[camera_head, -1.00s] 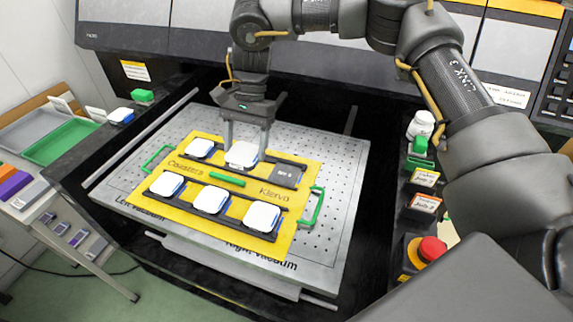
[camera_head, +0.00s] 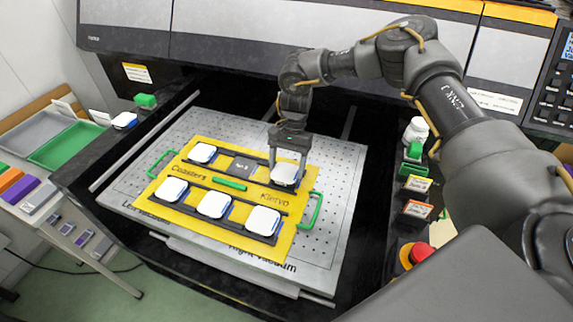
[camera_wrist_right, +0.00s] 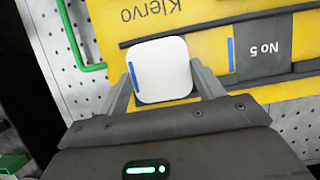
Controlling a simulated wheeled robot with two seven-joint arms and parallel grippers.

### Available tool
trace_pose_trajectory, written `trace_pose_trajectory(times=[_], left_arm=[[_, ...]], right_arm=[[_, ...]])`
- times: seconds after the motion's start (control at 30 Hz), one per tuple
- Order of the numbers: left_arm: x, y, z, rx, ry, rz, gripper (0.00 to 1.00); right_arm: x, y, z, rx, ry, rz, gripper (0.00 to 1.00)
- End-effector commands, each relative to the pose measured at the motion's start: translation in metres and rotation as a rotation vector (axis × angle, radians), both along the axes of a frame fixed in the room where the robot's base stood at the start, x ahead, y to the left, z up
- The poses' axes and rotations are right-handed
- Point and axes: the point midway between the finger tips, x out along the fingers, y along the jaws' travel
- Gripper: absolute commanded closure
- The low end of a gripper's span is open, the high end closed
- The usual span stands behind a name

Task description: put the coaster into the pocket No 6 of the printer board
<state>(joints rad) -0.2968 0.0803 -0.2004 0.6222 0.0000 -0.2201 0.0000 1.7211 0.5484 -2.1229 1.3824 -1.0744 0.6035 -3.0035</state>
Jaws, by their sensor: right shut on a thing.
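My right gripper (camera_head: 286,170) is shut on a white coaster (camera_head: 285,174) with a blue edge mark. It holds the coaster over the right end of the back row of the yellow printer board (camera_head: 268,252), covering the pocket there. In the wrist view the gripper (camera_wrist_right: 160,82) has one finger on each side of the coaster (camera_wrist_right: 160,68). I cannot tell whether the coaster rests down in the pocket or hovers just above it. The dark pocket No 5 (camera_wrist_right: 266,48) beside it is empty. My left gripper is not in view.
Other white coasters, such as the back-left one (camera_head: 202,153), sit in the board's other pockets. Green handles (camera_head: 312,210) stand at its sides. A red button (camera_head: 421,253) and a white bottle (camera_head: 416,130) stand to the right.

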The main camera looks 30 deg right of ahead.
Motion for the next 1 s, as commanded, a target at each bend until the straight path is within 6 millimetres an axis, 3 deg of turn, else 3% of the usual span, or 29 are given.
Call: trace_pose_trajectory(times=[0.1,0.5,0.53,0.67,1.0], left_arm=[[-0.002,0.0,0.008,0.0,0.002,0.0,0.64],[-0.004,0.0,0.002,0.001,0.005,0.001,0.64],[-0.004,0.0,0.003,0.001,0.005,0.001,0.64],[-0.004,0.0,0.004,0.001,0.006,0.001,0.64],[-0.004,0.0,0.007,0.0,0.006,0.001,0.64]], right_arm=[[0.0,0.0,-0.008,0.0,-0.001,-0.001,0.6],[0.0,0.0,-0.015,0.0,-0.001,0.0,0.6],[0.0,0.0,-0.014,0.0,-0.001,0.0,0.31],[0.0,0.0,-0.014,0.0,-0.001,0.0,0.14],[0.001,0.0,-0.01,0.0,-0.002,-0.001,0.11]])
